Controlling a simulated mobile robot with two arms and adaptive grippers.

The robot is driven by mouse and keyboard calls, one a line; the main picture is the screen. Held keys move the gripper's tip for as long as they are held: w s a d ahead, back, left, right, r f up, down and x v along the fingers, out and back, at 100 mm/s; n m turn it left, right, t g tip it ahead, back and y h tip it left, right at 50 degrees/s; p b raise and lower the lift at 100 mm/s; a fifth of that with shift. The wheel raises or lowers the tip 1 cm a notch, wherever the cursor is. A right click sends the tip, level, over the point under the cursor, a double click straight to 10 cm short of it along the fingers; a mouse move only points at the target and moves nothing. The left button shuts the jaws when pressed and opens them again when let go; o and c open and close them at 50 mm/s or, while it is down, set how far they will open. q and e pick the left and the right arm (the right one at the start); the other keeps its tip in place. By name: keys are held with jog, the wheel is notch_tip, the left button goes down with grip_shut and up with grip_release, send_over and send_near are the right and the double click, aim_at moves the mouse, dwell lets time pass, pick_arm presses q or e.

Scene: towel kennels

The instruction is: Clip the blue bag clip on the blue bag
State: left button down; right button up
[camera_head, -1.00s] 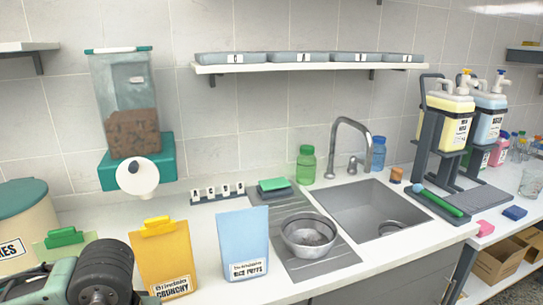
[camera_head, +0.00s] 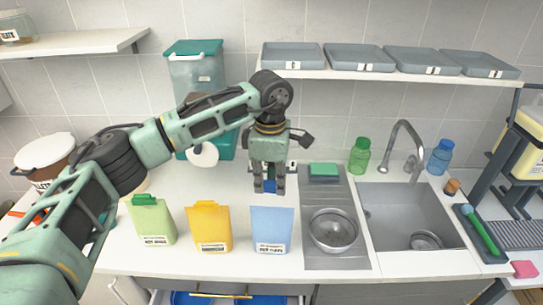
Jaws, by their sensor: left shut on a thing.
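The blue bag (camera_head: 272,232) stands upright on the counter, its front label low down and its top edge bare. My left gripper (camera_head: 269,187) points down above and just behind the bag in this view, shut on the blue bag clip (camera_head: 269,186). Only a small blue part of the clip shows between the fingers. The clip looks apart from the bag's top edge; the exact depth between them is hard to tell. My right gripper is not in view.
A yellow bag (camera_head: 209,232) and a green bag (camera_head: 152,224), with clips on their tops, stand left of the blue bag. A metal bowl (camera_head: 333,232) and green sponge (camera_head: 323,170) lie to the right, beside the sink (camera_head: 412,215). A dispenser (camera_head: 194,70) stands behind my arm.

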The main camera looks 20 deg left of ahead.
pick_arm(q)
jog(key=shift+w+d+r+n, duration=0.1)
jog(key=shift+w+r+n, duration=0.2)
jog(key=shift+r, duration=0.15)
jog(key=shift+f, duration=0.75)
notch_tip(320, 180, down, 4)
jog(key=b, duration=0.2)
jog(key=shift+f+b, duration=0.1)
jog(key=shift+b, duration=0.25)
jog(key=shift+f, duration=0.3)
jog(key=shift+w+f+b, duration=0.1)
jog(key=shift+f+b, duration=0.25)
jog(key=shift+b, duration=0.15)
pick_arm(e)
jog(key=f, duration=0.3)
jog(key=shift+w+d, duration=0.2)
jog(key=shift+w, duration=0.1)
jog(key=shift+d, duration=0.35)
